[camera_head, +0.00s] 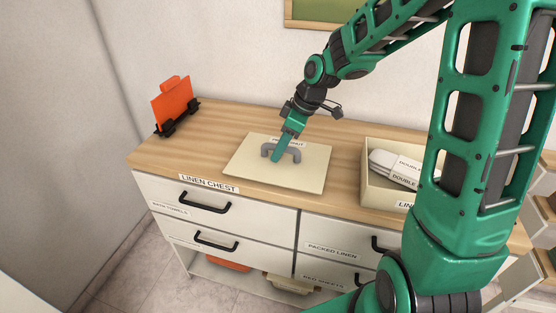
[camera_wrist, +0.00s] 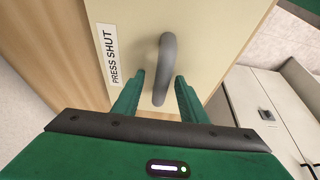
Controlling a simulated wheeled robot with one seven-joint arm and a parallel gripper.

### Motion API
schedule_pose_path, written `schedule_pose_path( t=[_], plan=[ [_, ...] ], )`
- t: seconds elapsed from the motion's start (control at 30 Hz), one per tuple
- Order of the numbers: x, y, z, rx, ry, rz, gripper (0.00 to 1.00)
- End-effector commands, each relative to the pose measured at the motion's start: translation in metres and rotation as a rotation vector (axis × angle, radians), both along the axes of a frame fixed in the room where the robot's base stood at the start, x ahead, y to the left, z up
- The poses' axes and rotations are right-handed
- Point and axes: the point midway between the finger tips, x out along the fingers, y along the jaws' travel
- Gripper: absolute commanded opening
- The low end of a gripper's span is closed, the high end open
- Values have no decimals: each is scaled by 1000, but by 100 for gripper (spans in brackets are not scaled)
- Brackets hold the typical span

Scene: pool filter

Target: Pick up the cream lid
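The cream lid (camera_head: 305,178) is a flat square panel lying on the wooden top of the linen chest. A grey arched handle (camera_head: 295,154) stands on it, and a white label on its far part reads "PRESS SHUT" in the wrist view (camera_wrist: 110,55). My gripper (camera_head: 279,157) points down at the handle. In the wrist view my gripper (camera_wrist: 157,98) is open, with one green finger on each side of the handle (camera_wrist: 167,65) and gaps visible beside it. Whether the fingertips touch the lid cannot be told. In the head view my gripper hides part of the handle.
A cream box (camera_head: 375,187) holding labelled "DOUBLE" packs stands right of the lid. An orange item in a black holder (camera_head: 172,106) stands at the chest top's back left. The chest (camera_head: 237,205) has labelled drawers with black handles. Bare wood surrounds the lid on the left.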

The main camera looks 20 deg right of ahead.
Motion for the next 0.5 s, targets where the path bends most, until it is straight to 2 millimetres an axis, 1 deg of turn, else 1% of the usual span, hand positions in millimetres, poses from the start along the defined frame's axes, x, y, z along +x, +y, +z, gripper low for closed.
schedule_pose_path(
  t=[0.07, 0.27, 0.3, 0.33, 0.43, 0.47, 0.5],
  plan=[
    [1, 1, -4, 1, 1, 0, 39],
    [1, 1, -4, 0, 0, 0, 39],
    [1, 1, -4, 0, 0, 0, 34],
    [1, 1, -4, 0, 0, 0, 27],
    [1, 1, -4, 0, 0, 0, 3],
    [1, 1, -4, 0, 0, 0, 0],
    [1, 1, -4, 0, 0, 0, 0]
  ],
)
